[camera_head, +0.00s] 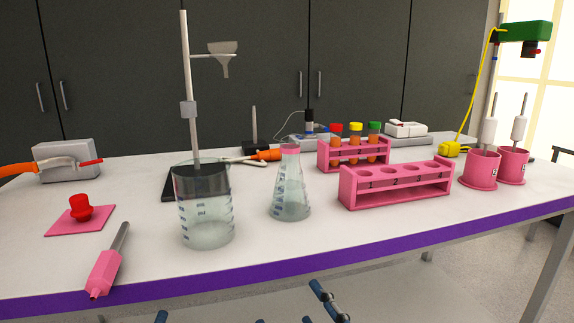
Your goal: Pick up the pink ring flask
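The pink ring flask (290,196) is a clear conical flask with a pink band around its neck. It stands upright on the white table (258,250), just right of a large clear beaker (206,215) and apart from it. Nothing hides the flask from the front. Neither of my grippers can be made out in the head view. Only small dark blue parts show at the bottom edge, and I cannot tell what they are.
An empty pink rack (395,196) stands right of the flask; another rack (325,160) with capped tubes is behind. A stand (186,90) with a funnel rises behind the beaker. A pink-handled tool (104,272) lies front left. The table in front of the flask is clear.

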